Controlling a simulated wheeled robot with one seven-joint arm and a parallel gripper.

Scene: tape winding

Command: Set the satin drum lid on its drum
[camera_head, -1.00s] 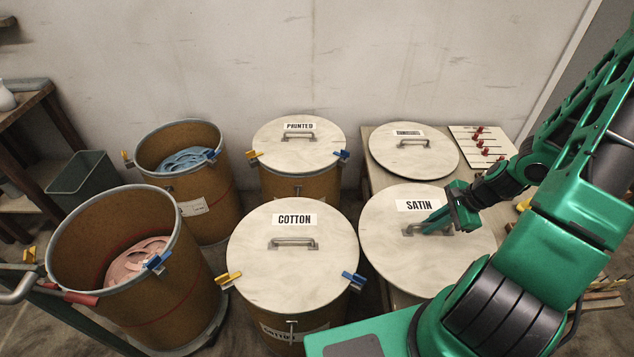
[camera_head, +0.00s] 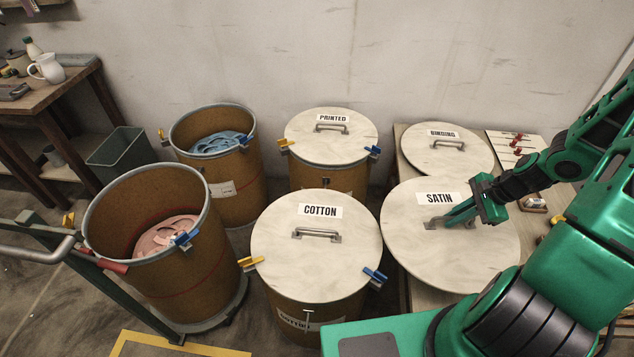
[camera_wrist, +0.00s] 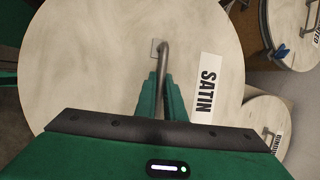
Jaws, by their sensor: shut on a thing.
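The satin lid (camera_head: 408,228) is a pale round disc with a SATIN label and a metal bar handle, at the right in the head view. My gripper (camera_head: 450,219) is shut on its handle. In the wrist view the satin lid (camera_wrist: 100,60) fills the middle, with the handle between the fingers of my gripper (camera_wrist: 158,92). The lid is at or just above the wooden table; I cannot tell if it touches. Two open drums stand at the left: a front one (camera_head: 165,285) with pink coils inside and a back one (camera_head: 245,180) with blue coils. Their labels are not readable.
The cotton drum's lid (camera_head: 280,262) and the printed drum's lid (camera_head: 350,147) are on their drums, between the open drums and my gripper. The binding lid (camera_head: 450,160) lies on the table behind. Coloured clips stick out from the drum rims. A trolley rail (camera_head: 40,250) is at the far left.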

